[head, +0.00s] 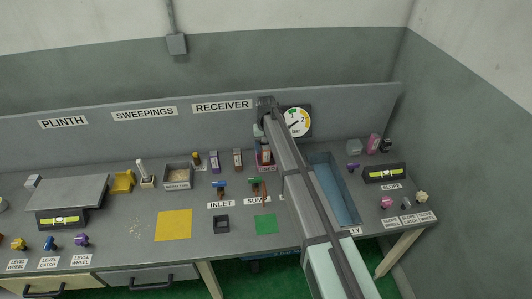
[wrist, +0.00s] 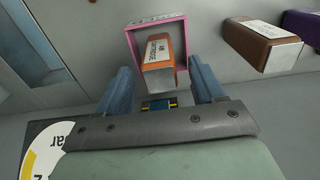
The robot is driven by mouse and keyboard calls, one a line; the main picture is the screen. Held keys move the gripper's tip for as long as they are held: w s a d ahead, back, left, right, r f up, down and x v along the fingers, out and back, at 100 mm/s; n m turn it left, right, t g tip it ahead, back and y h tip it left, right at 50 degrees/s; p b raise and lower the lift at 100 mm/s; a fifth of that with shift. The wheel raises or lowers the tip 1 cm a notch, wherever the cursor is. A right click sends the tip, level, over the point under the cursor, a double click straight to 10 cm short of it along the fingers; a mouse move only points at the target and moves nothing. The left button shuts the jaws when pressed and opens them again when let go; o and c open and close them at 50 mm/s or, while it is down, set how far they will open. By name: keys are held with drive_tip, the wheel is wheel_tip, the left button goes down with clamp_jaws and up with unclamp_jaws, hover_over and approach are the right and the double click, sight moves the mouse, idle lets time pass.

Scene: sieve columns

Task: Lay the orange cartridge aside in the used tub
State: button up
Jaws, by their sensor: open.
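The orange cartridge (wrist: 160,50) stands inside a pink-rimmed tub (wrist: 183,30), with its pale labelled side showing in the wrist view. In the head view the tub (head: 265,168) stands near the back panel, partly behind my arm, and its label is too small to read surely. My gripper (wrist: 159,72) is open, with one blue finger on each side of the cartridge and gaps between. It holds nothing. In the head view my gripper (head: 262,132) is over the tub and small.
A brown cartridge (head: 238,159) and a purple one (head: 215,162) stand left of the tub. A round gauge (head: 297,121) is on the panel close by. A blue trough (head: 335,190) lies right of my arm. Yellow (head: 173,225) and green mats lie in front.

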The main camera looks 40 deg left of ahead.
wheel_tip(320, 180, up, 8)
drive_tip(key=shift+r, duration=0.2)
